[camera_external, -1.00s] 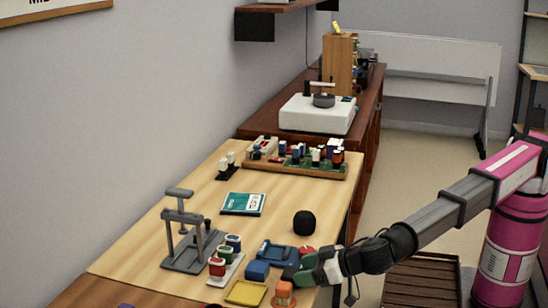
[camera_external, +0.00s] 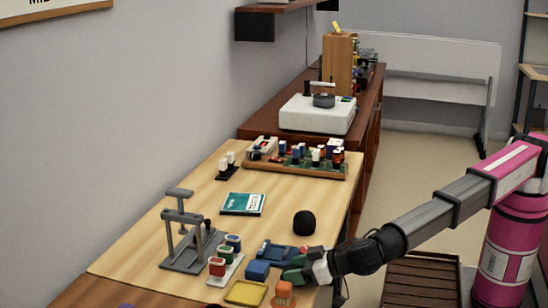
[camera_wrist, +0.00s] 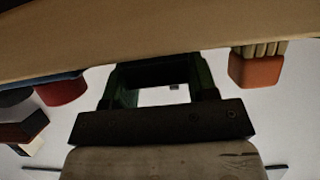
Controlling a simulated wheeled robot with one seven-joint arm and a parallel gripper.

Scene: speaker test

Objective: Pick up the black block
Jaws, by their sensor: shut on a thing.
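My gripper (camera_external: 292,273) has green fingers and is low over the near right part of the wooden table, beside the blue block and above the orange brush. In the wrist view my gripper (camera_wrist: 157,80) is shut on a dark block (camera_wrist: 157,73), which looks like the black block and sits between the green fingers. In the external view the block is mostly hidden by the fingers. I cannot tell whether it touches the table.
A blue block (camera_external: 257,270), a blue tray (camera_external: 275,252), a yellow tray (camera_external: 246,292) and an orange brush (camera_external: 284,293) crowd my gripper. Colored pots (camera_external: 217,266) and a grey stand (camera_external: 186,255) are to the left.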

